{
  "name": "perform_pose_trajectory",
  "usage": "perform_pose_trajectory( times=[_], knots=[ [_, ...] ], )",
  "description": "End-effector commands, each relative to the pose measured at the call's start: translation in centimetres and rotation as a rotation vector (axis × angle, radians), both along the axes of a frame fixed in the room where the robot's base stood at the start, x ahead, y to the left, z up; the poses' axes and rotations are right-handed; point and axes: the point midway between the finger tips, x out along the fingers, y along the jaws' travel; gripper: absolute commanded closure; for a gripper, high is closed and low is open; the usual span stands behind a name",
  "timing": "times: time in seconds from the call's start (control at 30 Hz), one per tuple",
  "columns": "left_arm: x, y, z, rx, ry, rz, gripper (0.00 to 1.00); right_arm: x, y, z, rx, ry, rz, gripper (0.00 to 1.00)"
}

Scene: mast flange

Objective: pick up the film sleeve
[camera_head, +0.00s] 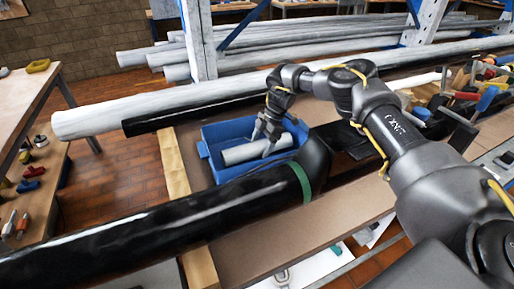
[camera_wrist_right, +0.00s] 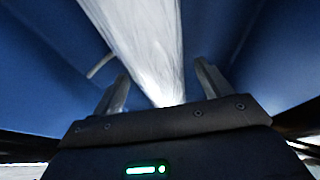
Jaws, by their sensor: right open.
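The film sleeve (camera_head: 257,149), a pale grey-white cylinder, lies in a blue bin (camera_head: 209,135) in the middle of the head view. My right gripper (camera_head: 268,140) reaches down into the bin at the sleeve's right part. In the right wrist view, the sleeve (camera_wrist_right: 142,35) runs from the top down to between the two spread fingers (camera_wrist_right: 161,80). The fingers stand apart on either side of it, with no clear grip. The sleeve's near end is hidden behind the gripper body in that view. My left gripper is not in view.
A thick black pipe (camera_head: 130,235) with a green band (camera_head: 301,182) crosses in front of the bin. Long pale pipes (camera_head: 110,118) and a rack post (camera_head: 198,40) stand behind it. Tools and blocks (camera_head: 470,90) crowd the right side.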

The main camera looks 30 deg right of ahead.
Motion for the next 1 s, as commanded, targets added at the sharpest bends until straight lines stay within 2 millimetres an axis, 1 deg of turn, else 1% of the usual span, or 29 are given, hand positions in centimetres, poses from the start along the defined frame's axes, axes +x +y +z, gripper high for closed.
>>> perform_pose_trajectory(
  times=[0.03,0.17,0.4,0.77,0.8,1.0],
  knots=[
    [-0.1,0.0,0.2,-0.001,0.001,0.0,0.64,0.0,0.3,-0.6,-0.001,0.002,0.0,0.23],
    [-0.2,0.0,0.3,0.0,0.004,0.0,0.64,0.0,0.6,-1.4,0.0,0.0,-0.001,0.23],
    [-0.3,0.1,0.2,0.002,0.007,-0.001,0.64,0.1,0.7,-1.6,0.0,-0.001,-0.001,0.23],
    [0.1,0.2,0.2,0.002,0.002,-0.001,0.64,0.1,0.7,-1.5,0.0,-0.001,-0.001,0.7],
    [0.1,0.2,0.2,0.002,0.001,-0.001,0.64,0.1,0.7,-1.5,0.001,-0.001,-0.001,0.71],
    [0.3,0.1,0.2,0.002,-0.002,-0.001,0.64,0.1,0.6,-1.4,0.001,-0.002,-0.002,0.71]
  ],
)
